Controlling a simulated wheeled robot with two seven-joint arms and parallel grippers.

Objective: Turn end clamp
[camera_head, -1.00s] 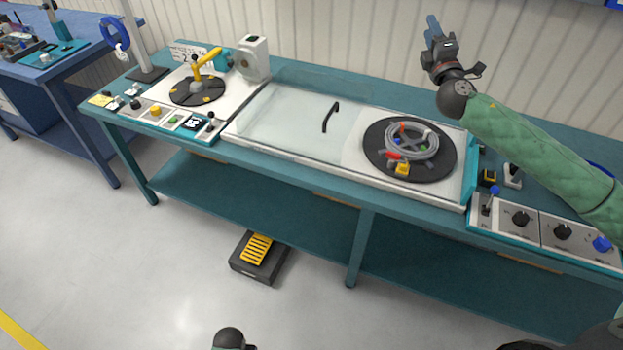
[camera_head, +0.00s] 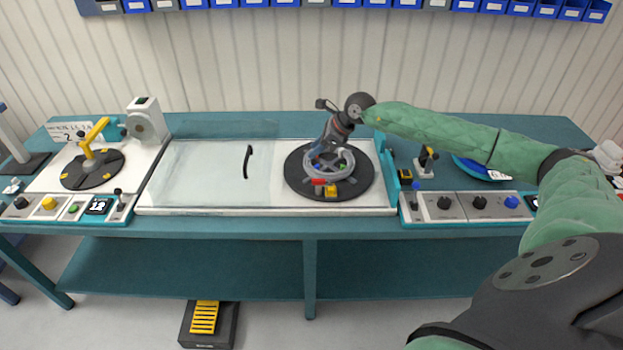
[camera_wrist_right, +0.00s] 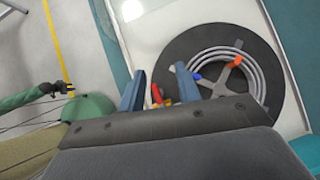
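The dark round turntable (camera_head: 296,184) carries a grey cable coil (camera_head: 347,160) on a spoked hub. A red piece (camera_head: 318,182) and a yellow block (camera_head: 331,191) sit at the coil's near side. An orange piece (camera_wrist_right: 224,75) and a blue piece (camera_wrist_right: 197,76) show at the hub in the right wrist view. I cannot tell which piece is the end clamp. My right gripper (camera_head: 315,152) is low over the coil's far left side. In the wrist view its two blue fingers (camera_wrist_right: 160,88) are apart, with red and yellow parts visible between them. My left gripper (camera_wrist_right: 58,88) shows small, its fingers unclear.
A clear sliding cover with a black handle (camera_head: 248,161) lies left of the turntable. A second turntable with a yellow arm (camera_head: 95,138) stands further left. Knob panels (camera_head: 462,204) line the bench's front right. A foot pedal (camera_head: 205,318) is on the floor.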

